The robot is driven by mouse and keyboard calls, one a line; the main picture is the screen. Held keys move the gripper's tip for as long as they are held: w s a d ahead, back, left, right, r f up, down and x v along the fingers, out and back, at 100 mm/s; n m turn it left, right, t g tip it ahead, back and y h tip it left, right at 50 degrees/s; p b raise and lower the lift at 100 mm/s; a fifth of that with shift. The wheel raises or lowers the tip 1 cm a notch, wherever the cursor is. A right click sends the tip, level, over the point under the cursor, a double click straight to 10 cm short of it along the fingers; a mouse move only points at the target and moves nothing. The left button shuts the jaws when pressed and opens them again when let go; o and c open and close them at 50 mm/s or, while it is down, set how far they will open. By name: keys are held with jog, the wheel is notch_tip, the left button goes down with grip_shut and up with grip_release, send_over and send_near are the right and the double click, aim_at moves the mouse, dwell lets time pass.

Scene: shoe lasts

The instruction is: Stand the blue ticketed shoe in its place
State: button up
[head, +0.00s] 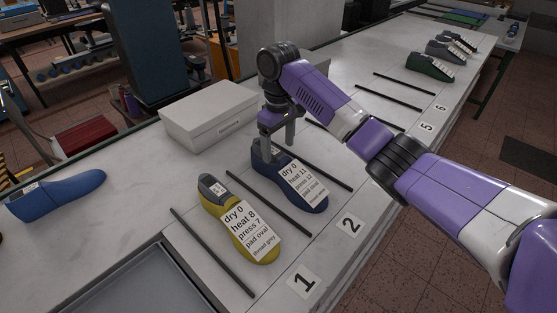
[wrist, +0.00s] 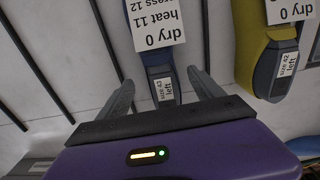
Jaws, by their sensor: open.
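The blue shoe (head: 268,177) with a large white ticket lies in the lane by the number 2 card (head: 349,224), between two dark bars. Its ticket reads dry 0, heat 11, with more lines below. My gripper (head: 278,146) is over its grey-blue ankle end. In the wrist view my gripper (wrist: 161,80) is open, one finger on each side of that end of the blue shoe (wrist: 153,58), which carries a small size label reading left. I see no clear finger contact.
A yellow ticketed shoe (head: 262,249) lies in lane 1. Another blue shoe (head: 70,196) with only a small label lies at far left. A white box (head: 209,114) stands behind the lanes. Lanes toward 5 (head: 426,126) look empty; dark shoes (head: 430,66) lie beyond.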

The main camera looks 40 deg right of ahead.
jog(key=shift+r+p, duration=0.35)
jog(key=shift+r, duration=2.4)
jog(key=shift+r, duration=0.1)
notch_tip(320, 180, up, 4)
jog(key=p, duration=0.5)
jog(key=shift+r+p, duration=0.1)
jog(key=shift+p, duration=0.2)
jog(key=s+p, duration=0.2)
jog(key=s, duration=2)
jog(key=shift+d, duration=0.35)
